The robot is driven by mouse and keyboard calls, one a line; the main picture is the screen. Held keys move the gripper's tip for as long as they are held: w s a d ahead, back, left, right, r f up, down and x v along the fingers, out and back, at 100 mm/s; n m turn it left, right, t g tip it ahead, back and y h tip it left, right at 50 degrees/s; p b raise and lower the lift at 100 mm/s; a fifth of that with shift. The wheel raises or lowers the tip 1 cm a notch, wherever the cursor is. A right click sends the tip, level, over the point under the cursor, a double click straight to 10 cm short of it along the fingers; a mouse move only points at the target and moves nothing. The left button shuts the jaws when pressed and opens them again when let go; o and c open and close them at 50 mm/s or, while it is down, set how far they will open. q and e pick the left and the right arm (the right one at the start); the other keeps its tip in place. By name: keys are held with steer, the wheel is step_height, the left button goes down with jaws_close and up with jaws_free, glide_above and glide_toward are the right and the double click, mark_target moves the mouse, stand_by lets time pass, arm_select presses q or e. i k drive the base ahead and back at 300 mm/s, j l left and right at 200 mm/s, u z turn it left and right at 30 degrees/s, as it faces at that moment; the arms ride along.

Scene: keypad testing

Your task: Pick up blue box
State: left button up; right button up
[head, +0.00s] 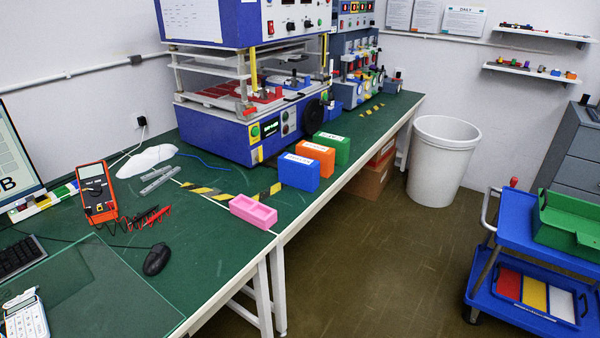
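The blue box (298,173) stands upright on the green workbench (208,240), close to its right-hand edge. It has a white label on top. An orange box (316,158) stands just behind it, and a green box (334,149) stands behind the orange one, in a slanting row. A pink tray-like holder (253,212) lies in front of the blue box, to its left. Neither of my grippers shows in the head view.
A large blue-and-white test machine (236,135) stands behind the boxes to the left. A multimeter (97,191) and mouse (157,259) lie on the bench's left. A white bin (441,158) and blue cart (530,243) stand right. Open floor lies between bench and cart.

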mark_target(300, 171)
steer(key=i+u, duration=0.1)
steer(key=u, duration=0.95)
steer(key=i+l+u, duration=0.2)
steer(key=l+u, duration=0.2)
steer(key=l, duration=0.15)
steer(key=i+l+u, duration=0.15)
steer(key=l+u, duration=0.3)
steer(key=l, duration=0.15)
steer(key=l+u, duration=0.4)
steer(key=l, duration=0.2)
